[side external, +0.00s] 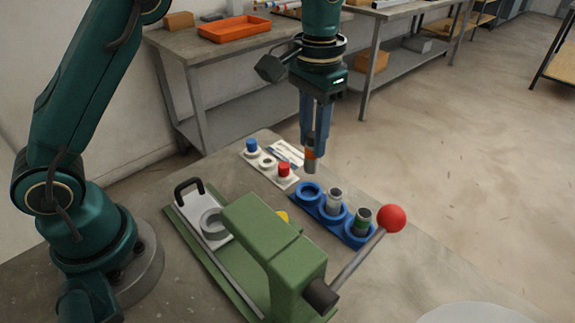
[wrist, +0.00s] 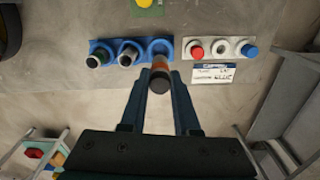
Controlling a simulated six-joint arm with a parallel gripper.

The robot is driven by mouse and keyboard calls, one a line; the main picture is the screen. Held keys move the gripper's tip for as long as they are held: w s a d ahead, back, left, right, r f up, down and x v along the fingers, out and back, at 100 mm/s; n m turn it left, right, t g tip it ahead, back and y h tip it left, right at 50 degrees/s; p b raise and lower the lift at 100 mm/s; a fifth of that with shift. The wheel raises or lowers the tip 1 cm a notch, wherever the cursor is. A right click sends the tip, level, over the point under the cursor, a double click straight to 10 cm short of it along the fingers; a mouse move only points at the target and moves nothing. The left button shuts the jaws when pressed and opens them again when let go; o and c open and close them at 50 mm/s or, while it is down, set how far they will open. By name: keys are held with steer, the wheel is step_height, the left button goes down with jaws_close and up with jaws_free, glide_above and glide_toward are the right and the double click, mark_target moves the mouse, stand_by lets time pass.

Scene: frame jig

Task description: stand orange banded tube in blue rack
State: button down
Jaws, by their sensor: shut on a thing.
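My gripper (side external: 312,140) is shut on the orange banded tube (side external: 311,153), a grey tube with an orange band, held upright in the air. The blue rack (side external: 323,209) stands on the table below and has a row of three round holders. In the side view the left holder (side external: 311,188) is empty. The middle one holds a grey tube (side external: 334,199) and the right one a green-banded tube (side external: 362,217). In the wrist view the held tube (wrist: 160,78) hangs between my fingers and overlaps the edge of the empty holder (wrist: 160,47).
A green press (side external: 275,245) with a red-knobbed lever (side external: 391,219) stands in front of the rack, its lever reaching close to the rack's right end. A white holder (side external: 268,165) with red and blue caps and a printed card (side external: 287,153) lie left of the rack.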

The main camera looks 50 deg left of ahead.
mark_target(311, 161)
steer(key=shift+f, duration=2.25)
steer(key=shift+f, duration=0.15)
steer(key=shift+f, duration=1.05)
steer(key=shift+c, duration=2)
jaws_free()
steer(key=shift+r, duration=0.15)
steer(key=shift+r, duration=0.6)
